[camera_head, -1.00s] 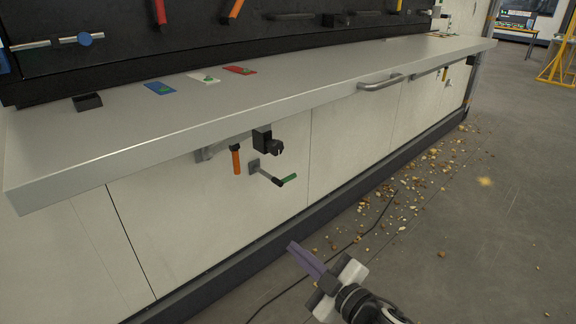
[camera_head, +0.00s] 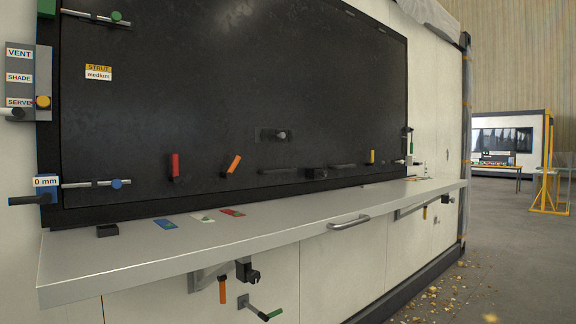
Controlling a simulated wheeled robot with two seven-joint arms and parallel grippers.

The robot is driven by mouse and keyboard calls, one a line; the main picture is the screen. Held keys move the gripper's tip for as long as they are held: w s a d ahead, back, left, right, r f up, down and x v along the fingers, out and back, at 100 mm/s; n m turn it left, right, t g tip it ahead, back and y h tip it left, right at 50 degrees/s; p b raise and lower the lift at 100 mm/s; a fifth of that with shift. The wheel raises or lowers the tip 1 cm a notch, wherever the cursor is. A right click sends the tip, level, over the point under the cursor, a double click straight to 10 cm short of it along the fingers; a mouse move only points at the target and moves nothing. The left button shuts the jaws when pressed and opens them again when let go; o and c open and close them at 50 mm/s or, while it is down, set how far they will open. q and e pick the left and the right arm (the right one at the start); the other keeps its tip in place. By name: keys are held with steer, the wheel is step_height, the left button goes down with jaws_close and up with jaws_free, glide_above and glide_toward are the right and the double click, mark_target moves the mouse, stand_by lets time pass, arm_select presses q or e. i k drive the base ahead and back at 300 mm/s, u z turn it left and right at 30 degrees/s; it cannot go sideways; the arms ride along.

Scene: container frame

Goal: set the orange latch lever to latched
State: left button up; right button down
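Several orange handles are in view, and I cannot tell for certain which is the latch lever. One orange lever (camera_head: 233,164) sits tilted on the lower part of the black panel (camera_head: 200,105), its top leaning right. An orange handle (camera_head: 222,291) hangs straight down under the counter, beside a black clamp-like block (camera_head: 247,271). A smaller orange handle (camera_head: 425,213) hangs below the counter farther right. Neither of my grippers is in view.
The grey counter (camera_head: 270,236) juts out below the panel, with a bar handle (camera_head: 349,222) at its front edge. A red lever (camera_head: 174,166) stands upright on the panel. Debris lies on the floor at right.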

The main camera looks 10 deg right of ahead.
mark_target(223, 175)
steer(key=z, duration=1.05)
steer(key=i, duration=0.85)
steer(key=u, duration=1)
